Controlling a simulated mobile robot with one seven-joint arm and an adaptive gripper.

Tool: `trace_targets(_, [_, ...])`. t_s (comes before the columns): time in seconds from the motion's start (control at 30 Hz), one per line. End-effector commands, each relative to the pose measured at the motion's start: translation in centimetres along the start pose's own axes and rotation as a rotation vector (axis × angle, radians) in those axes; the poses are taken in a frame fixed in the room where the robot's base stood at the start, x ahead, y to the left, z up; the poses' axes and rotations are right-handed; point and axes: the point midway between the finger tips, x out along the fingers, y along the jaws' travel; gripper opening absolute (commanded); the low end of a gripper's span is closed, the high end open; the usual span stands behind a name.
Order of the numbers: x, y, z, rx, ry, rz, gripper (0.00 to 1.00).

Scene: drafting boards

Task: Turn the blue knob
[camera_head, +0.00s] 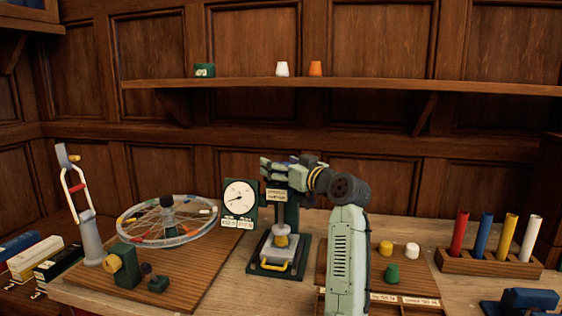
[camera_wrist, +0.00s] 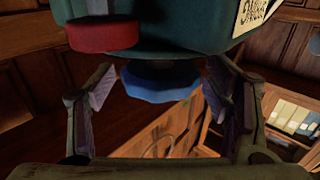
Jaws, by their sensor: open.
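The blue knob (camera_wrist: 160,82) shows in the wrist view as a round, scalloped disc on a dark green housing (camera_wrist: 180,22). My gripper (camera_wrist: 160,90) is open, with one finger on each side of the knob and a gap on both sides. A red knob (camera_wrist: 103,33) is on the same housing, up and to the left. In the head view, my gripper (camera_head: 285,172) is at the top of the green press (camera_head: 291,214), which bears a pale label (camera_head: 277,195). My arm hides part of the press there, and I cannot make out the blue knob clearly.
A dial gauge (camera_head: 238,196) stands just left of the press. A spoked wheel (camera_head: 167,222) lies farther left. Right of my arm are a board with coloured pegs (camera_head: 392,273) and a rack of coloured tubes (camera_head: 487,263). A wall shelf (camera_head: 350,85) runs behind.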

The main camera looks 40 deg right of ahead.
Motion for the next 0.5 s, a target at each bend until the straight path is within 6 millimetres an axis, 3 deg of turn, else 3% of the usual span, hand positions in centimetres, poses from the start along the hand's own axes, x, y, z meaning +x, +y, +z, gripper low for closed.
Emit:
trace_targets(0.23, [0.1,-0.02,0.06,0.0,-0.001,0.0,0.71])
trace_targets(0.5, [0.08,-0.02,0.07,0.001,-0.001,0.0,0.54])
